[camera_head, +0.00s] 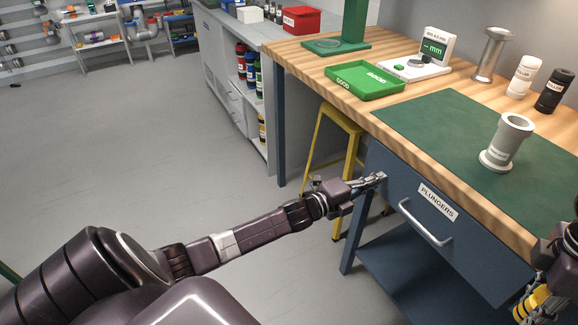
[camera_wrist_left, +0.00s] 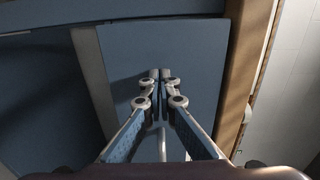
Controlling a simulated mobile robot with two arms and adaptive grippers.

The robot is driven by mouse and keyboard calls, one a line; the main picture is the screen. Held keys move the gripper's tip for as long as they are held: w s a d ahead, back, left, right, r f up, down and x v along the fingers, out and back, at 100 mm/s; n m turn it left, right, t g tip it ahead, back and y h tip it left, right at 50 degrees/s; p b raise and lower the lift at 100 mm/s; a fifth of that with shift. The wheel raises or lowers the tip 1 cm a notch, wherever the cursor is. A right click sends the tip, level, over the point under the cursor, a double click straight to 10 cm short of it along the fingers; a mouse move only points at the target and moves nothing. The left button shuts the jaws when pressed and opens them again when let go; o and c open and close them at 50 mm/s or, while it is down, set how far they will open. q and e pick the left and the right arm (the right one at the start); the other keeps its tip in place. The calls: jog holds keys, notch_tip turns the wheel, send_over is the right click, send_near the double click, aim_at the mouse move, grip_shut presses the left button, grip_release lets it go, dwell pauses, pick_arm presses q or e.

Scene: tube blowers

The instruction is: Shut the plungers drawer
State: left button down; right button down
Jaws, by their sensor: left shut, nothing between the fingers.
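The blue plungers drawer (camera_head: 462,232) sits under the bench top, with a white PLUNGERS label (camera_head: 437,201) and a pale bar handle (camera_head: 425,224). No drawer interior shows, and its front looks close to the bench edge. My left gripper (camera_head: 380,178) is shut and empty at the left end of the drawer front, left of the handle. In the left wrist view its closed fingertips (camera_wrist_left: 160,75) are against or just before a blue panel (camera_wrist_left: 195,55); contact is unclear.
A yellow stool (camera_head: 338,150) stands behind my left gripper. Open floor (camera_head: 130,150) lies to the left.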

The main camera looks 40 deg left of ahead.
pick_arm(q)
jog(key=shift+b+x, duration=0.35)
jog(key=shift+x, duration=1.05)
pick_arm(e)
jog(key=shift+f, duration=0.5)
pick_arm(q)
jog(key=shift+r, duration=0.15)
pick_arm(e)
jog(key=shift+s+r, duration=0.1)
pick_arm(q)
jog(key=shift+w+a+r, duration=0.1)
jog(key=shift+r, duration=0.05)
pick_arm(e)
jog(key=shift+s, duration=0.1)
